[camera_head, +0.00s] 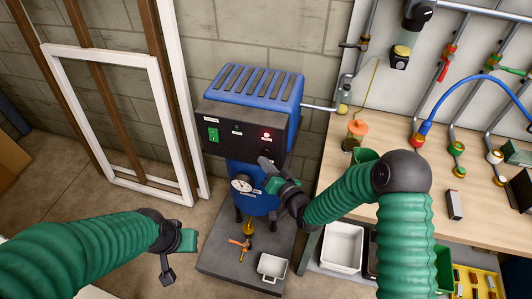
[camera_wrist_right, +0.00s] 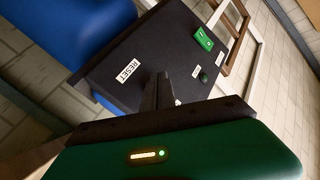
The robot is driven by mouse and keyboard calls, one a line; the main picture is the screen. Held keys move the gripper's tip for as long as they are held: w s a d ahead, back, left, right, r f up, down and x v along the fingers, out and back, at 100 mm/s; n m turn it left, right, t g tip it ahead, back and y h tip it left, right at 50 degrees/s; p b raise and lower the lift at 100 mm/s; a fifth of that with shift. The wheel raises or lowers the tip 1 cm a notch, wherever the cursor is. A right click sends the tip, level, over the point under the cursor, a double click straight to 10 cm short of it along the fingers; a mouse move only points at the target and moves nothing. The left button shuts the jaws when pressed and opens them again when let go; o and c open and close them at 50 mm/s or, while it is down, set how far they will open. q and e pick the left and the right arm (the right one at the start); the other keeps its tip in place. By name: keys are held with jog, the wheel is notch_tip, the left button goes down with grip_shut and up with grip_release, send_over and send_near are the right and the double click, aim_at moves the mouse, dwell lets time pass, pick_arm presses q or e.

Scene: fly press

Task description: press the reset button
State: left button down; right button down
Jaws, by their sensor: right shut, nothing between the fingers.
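A blue machine (camera_head: 256,92) with a black control panel (camera_head: 225,117) stands by the block wall. The panel carries a green switch (camera_head: 213,134) and a lit red lamp (camera_head: 266,135). In the right wrist view a white RESET label (camera_wrist_right: 129,70) shows on the panel, left of my fingers. The reset button itself is not clearly seen; my fingers cover part of the panel beside the label. My right gripper (camera_head: 265,163) is shut and empty, its tips close to the panel below the lamp; contact cannot be told. My left gripper (camera_head: 167,272) hangs at lower left, away from the machine.
A pressure gauge (camera_head: 242,184) sits below the panel. A wooden workbench (camera_head: 463,212) with pipes and valves stands right, with a white bin (camera_head: 342,247) beneath its front. A white frame (camera_head: 160,120) leans on the wall at left. The floor between frame and machine is clear.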

dwell(0.6)
jog(key=shift+w+d, duration=0.15)
jog(key=shift+w, duration=0.2)
jog(key=shift+w+d+r, duration=0.1)
jog(key=shift+w+d, duration=0.05)
jog(key=shift+w, duration=0.3)
dwell(0.7)
jog(key=shift+s, duration=0.1)
jog(key=shift+s+a, duration=0.25)
jog(key=shift+s, duration=0.5)
jog(key=s, duration=0.1)
jog(key=s+a, duration=0.1)
jog(key=s, duration=0.2)
jog(key=shift+s+a, duration=0.3)
jog(key=shift+s, duration=0.05)
